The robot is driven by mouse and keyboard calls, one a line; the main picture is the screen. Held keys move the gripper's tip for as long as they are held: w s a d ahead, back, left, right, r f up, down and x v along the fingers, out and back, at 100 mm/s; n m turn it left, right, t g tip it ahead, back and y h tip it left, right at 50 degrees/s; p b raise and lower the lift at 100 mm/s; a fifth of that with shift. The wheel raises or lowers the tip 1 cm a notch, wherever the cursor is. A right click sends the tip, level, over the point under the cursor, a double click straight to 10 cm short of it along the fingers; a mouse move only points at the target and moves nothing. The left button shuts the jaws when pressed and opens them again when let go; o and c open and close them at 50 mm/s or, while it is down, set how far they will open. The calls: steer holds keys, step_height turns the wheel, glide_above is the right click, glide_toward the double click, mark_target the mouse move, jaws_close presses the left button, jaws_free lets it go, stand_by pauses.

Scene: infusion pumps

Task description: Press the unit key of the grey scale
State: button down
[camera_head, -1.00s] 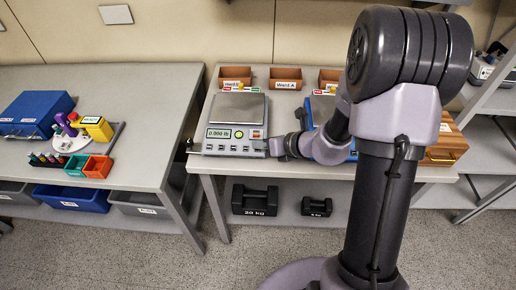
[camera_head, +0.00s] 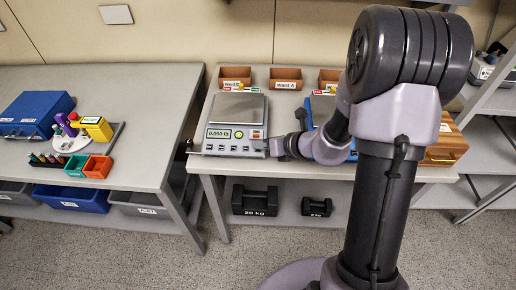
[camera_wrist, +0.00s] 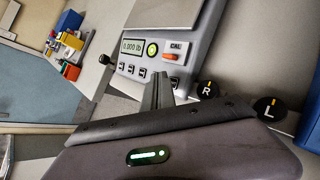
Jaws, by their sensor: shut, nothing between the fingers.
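The grey scale (camera_head: 236,125) stands on the right-hand table near its front edge, with a flat metal pan on top. Its display reads 0.000 lb (camera_wrist: 133,46) in the wrist view.
A blue thing (camera_head: 325,147) stands right of the scale, partly behind my arm. Orange-brown bins (camera_head: 286,78) line the back of the table. Dark weights (camera_head: 255,199) sit on the shelf below. The left table (camera_head: 120,165) has bare room at its front.

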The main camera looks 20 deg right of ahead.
steer(key=shift+f, duration=0.1)
stand_by(0.3)
steer(key=shift+w+f+b, duration=0.1)
steer(key=shift+f+b, duration=0.2)
steer(key=shift+b, duration=0.05)
steer(key=shift+f, duration=0.35)
stand_by(0.4)
steer(key=shift+r, duration=0.15)
steer(key=shift+r+p, duration=0.3)
steer(key=shift+r, duration=0.3)
steer(key=r+p, duration=0.1)
steer(key=s+r+p, duration=0.1)
steer(key=r, duration=0.1)
steer(key=r+p, duration=0.1)
steer(key=shift+s+a+r+p, duration=0.2)
steer(key=shift+s+r+p, duration=0.05)
steer(key=shift+r+p, duration=0.15)
